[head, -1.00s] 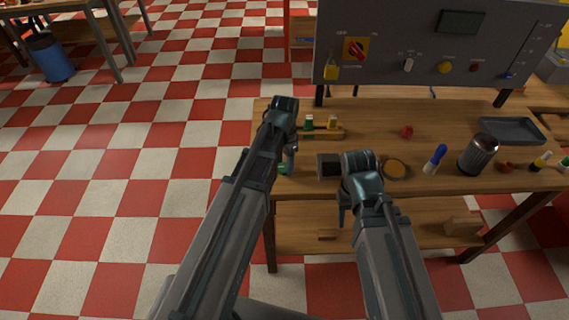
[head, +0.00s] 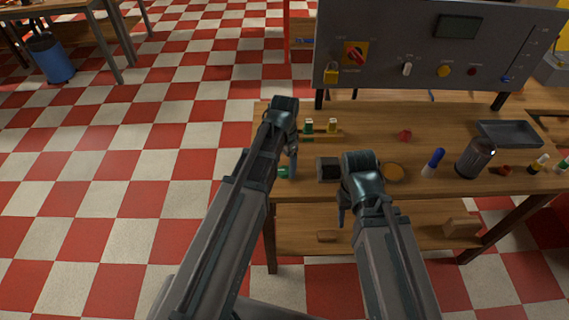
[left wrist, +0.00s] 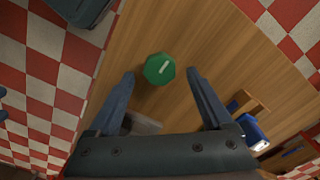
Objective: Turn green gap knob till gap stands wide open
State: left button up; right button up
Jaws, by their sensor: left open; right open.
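The green gap knob (left wrist: 160,68) shows in the left wrist view as a round green cap with a white line across its top. The line slants down to the left. In the head view only part of the green knob (head: 283,173) shows, at the table's front left beside my left gripper (head: 292,172). My left gripper is open and points down; in the wrist view its fingertips lie on either side of the knob, with visible room on both sides. My right gripper (head: 342,212) is open and empty at the table's front edge. I cannot make out the gap itself.
A grey control panel (head: 400,48) stands at the table's back. A wooden rack (head: 325,134) with small bottles lies just beyond my left gripper. A dark block (head: 328,168), a blue-capped marker (head: 433,163), a dark can (head: 475,158) and a tray (head: 510,134) stand to the right.

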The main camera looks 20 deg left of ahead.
aim_at(285, 170)
pick_arm(q)
notch_tip(285, 170, up, 12)
jog(key=p, duration=1.1)
jog(key=s+d+f+n+b, duration=0.1)
jog(key=s+d, duration=0.4)
jog(key=s, duration=0.2)
jog(key=s+d+f+n+y+b, duration=0.1)
jog(key=s+d+f+n+b, duration=0.1)
jog(key=s+d, duration=0.3)
jog(key=shift+s+d+f+n, duration=0.2)
jog(key=shift+s+f+n, duration=0.1)
jog(key=shift+s, duration=0.9)
